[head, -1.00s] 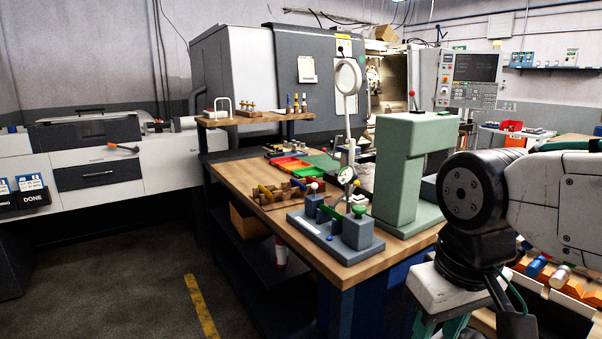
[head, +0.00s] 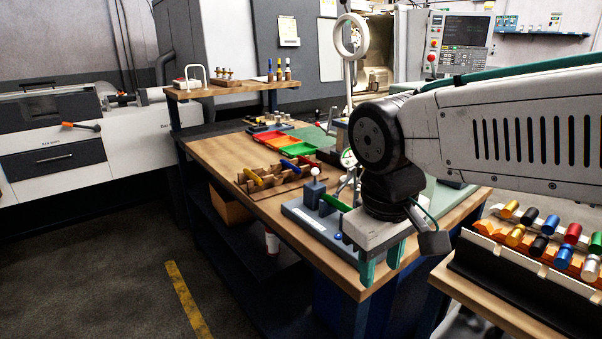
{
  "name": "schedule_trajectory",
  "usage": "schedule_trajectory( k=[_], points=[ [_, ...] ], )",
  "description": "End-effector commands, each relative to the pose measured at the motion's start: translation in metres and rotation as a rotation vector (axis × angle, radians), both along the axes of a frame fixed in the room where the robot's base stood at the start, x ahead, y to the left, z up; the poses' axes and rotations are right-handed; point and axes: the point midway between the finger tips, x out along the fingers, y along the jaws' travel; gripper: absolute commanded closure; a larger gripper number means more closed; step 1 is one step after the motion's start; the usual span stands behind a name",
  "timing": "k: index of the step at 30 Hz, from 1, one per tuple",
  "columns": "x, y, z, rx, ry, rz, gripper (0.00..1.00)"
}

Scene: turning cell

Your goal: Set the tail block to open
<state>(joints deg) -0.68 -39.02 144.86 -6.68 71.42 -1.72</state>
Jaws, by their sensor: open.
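The grey bench fixture (head: 308,219) sits at the front of the wooden bench. Its left block (head: 314,192) carries an upright white ball knob (head: 315,171). A green bar (head: 334,202) lies behind my gripper. The fixture's right block is hidden behind my gripper; I cannot tell which block is the tail block or how it is set. My gripper (head: 381,262) points down with its two teal fingers apart and empty. In the picture it overlaps the fixture's right end and the bench's front corner; I cannot tell whether it touches anything.
Behind the fixture stand a wooden rack (head: 268,182) with coloured handles, red and green trays (head: 285,145) and a ring-headed stand (head: 350,38). A rack of coloured cylinders (head: 540,262) is at the right. The bench's left part (head: 215,152) is clear. A white machine with an orange-tipped lever (head: 80,126) stands at far left.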

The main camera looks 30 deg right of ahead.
Motion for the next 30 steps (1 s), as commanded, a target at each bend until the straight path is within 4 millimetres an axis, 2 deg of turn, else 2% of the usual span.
schedule_trajectory(
  k=[5,8,12,14,17,21,24,27,30],
  points=[
    [0.043,-0.042,0.001,-0.275,0.187,0.2,0.6],
    [0.079,-0.065,0.004,-0.455,0.303,0.342,0.6],
    [0.139,-0.086,0.008,-0.705,0.46,0.545,0.6],
    [0.168,-0.09,0.007,-0.811,0.524,0.636,0.6],
    [0.219,-0.089,0.003,-0.989,0.625,0.785,0.6],
    [0.287,-0.076,-0.009,-1.217,0.741,0.974,0.6],
    [0.324,-0.061,-0.021,-1.344,0.797,1.077,0.6],
    [0.348,-0.048,-0.03,-1.435,0.831,1.147,0.6],
    [0.362,-0.041,-0.036,-1.487,0.848,1.186,0.6]
  ],
)
